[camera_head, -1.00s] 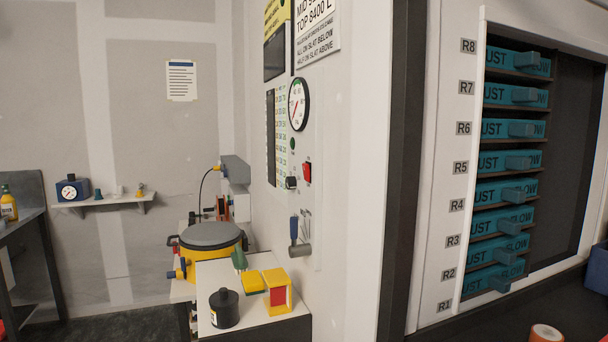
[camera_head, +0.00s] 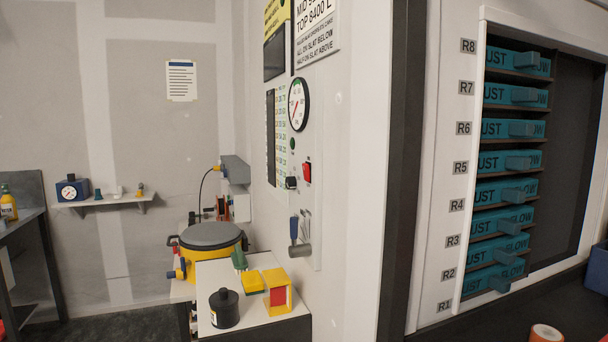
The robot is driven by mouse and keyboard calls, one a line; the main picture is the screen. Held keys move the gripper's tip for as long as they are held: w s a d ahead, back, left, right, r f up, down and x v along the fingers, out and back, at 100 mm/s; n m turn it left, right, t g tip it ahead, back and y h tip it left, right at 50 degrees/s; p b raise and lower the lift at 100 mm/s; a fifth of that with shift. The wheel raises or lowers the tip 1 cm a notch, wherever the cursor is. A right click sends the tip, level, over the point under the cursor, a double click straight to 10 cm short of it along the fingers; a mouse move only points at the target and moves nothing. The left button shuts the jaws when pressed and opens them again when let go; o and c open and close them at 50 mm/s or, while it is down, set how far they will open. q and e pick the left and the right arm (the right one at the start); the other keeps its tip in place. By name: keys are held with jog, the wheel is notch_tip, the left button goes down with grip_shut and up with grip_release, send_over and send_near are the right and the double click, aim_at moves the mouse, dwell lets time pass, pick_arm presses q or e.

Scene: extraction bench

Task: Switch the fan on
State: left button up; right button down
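A control panel on the white wall is seen at a steep angle in the head view. It carries a red rocker switch (camera_head: 307,171), a black knob (camera_head: 291,182), a small green lamp (camera_head: 293,144) and a round white gauge (camera_head: 299,104). Below them is a lever with a blue handle (camera_head: 294,229) on a grey pivot. I cannot tell which control belongs to the fan, or whether the fan runs. Neither of my grippers shows in this view.
A wall shelf (camera_head: 105,201) stands left.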

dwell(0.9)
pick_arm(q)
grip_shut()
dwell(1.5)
